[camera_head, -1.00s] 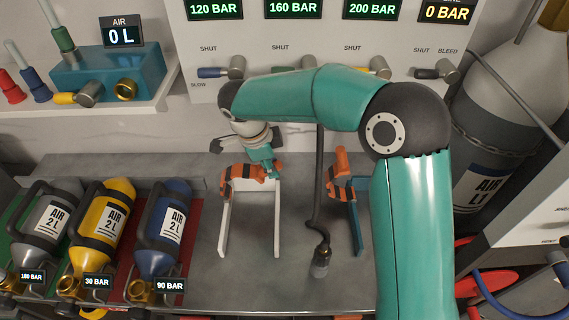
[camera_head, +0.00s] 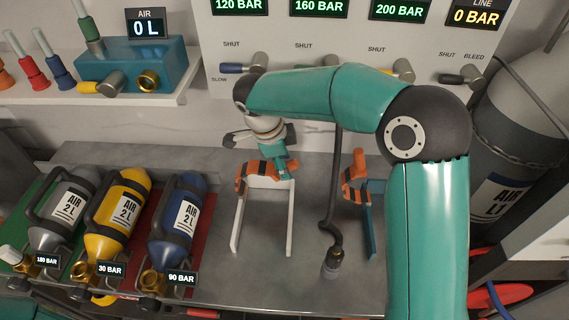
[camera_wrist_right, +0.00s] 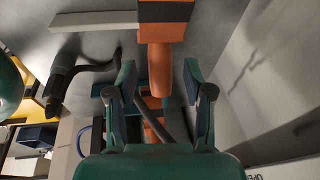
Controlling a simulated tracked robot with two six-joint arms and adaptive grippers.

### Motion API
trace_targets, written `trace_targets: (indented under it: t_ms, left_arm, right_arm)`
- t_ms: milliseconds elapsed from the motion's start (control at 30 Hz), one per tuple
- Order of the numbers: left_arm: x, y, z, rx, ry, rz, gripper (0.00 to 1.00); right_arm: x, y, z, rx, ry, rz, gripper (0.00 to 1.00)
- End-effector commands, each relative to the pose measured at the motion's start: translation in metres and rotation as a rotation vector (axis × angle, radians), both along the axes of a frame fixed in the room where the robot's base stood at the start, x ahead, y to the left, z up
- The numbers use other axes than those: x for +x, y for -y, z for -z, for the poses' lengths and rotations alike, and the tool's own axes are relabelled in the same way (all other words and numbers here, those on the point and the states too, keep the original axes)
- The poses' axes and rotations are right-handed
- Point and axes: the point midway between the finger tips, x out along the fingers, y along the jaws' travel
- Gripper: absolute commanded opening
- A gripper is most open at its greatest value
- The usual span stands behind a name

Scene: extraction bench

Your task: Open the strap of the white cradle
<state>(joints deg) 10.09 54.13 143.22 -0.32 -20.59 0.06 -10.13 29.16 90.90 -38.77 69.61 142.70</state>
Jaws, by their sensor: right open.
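The white cradle (camera_head: 290,221) stands on the grey bench, left of the hanging hose. Its orange-and-black strap (camera_head: 258,175) lies across the cradle's back end. My right gripper (camera_head: 284,171) is at the strap's right end. In the right wrist view the open fingers (camera_wrist_right: 162,95) stand on both sides of the strap's orange tab (camera_wrist_right: 159,68), with gaps visible beside it. The strap's black band and a white cradle bar (camera_wrist_right: 95,20) show beyond. My left gripper is not in view.
A blue cradle (camera_head: 367,215) with a similar strap (camera_head: 355,176) stands to the right. A dark hose (camera_head: 332,200) hangs between the cradles. Grey, yellow and blue cylinders (camera_head: 178,220) lie at left. The valve panel (camera_head: 290,52) is behind. Bare bench lies inside the white cradle.

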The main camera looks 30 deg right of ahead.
Motion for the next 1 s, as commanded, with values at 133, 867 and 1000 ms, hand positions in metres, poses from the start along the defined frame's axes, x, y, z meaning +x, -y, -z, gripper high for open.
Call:
trace_targets:
  t_ms: [133,867,1000]
  left_arm:
    - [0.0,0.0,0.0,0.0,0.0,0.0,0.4]
    - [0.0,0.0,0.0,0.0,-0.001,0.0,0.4]
    - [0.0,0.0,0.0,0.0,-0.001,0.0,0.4]
  right_arm:
    - [0.0,-0.007,-0.024,0.001,0.006,-0.003,0.52]
    - [-0.006,-0.031,-0.105,0.003,0.0,-0.003,0.52]
    - [-0.005,-0.031,-0.105,0.003,0.0,-0.002,0.47]
